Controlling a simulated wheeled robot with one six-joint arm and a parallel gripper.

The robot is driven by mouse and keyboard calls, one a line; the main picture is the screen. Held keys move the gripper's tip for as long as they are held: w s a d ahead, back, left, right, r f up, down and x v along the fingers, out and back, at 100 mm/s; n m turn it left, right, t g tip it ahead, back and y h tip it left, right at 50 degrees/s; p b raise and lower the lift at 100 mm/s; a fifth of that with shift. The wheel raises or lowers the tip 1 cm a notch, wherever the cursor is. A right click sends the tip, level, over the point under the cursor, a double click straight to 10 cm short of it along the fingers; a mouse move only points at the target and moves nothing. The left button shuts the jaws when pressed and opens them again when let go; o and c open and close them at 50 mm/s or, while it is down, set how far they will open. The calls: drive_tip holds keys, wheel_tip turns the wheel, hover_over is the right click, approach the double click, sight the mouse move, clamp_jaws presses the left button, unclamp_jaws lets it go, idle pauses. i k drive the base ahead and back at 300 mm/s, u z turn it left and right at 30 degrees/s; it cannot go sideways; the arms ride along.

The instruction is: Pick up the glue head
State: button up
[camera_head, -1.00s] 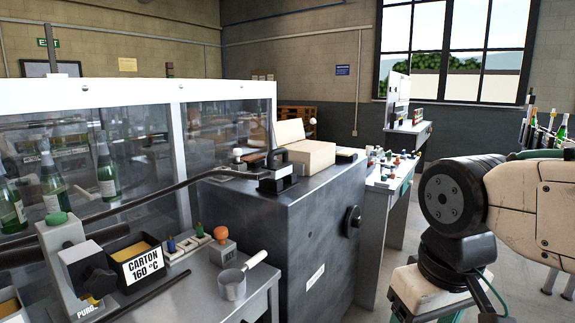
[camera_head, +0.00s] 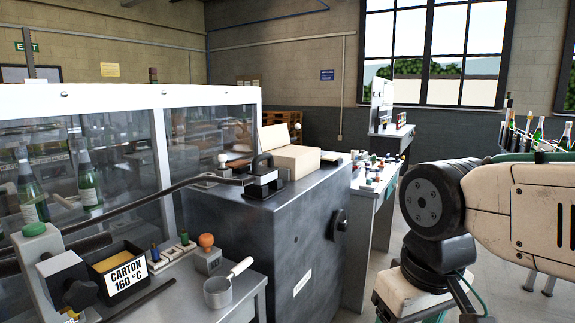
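No part is plainly marked as the glue head, and I cannot tell for sure which one it is. At the lower left, a grey unit with a green cap (camera_head: 34,229) and a black knob (camera_head: 82,294) stands beside a black box labelled "CARTON 160 °C" (camera_head: 124,276). Behind the box, a light rack holds small parts, with a blue-topped piece (camera_head: 155,253) and a green-topped piece (camera_head: 184,238). A grey block with an orange knob (camera_head: 206,241) stands to their right. My arm shows at the right, well apart from these parts. My gripper is not in view.
A small metal pan (camera_head: 218,292) with a pale handle sits near the bench edge. A dark metal cabinet (camera_head: 300,240) bears a cardboard box (camera_head: 290,158). Clear panels in a white frame (camera_head: 130,97) enclose bottles. Another bench (camera_head: 372,180) and floor lie beyond.

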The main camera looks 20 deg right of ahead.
sight(265, 174)
drive_tip(key=z, duration=0.3)
drive_tip(key=i, duration=1.4)
drive_tip(key=u, duration=0.15)
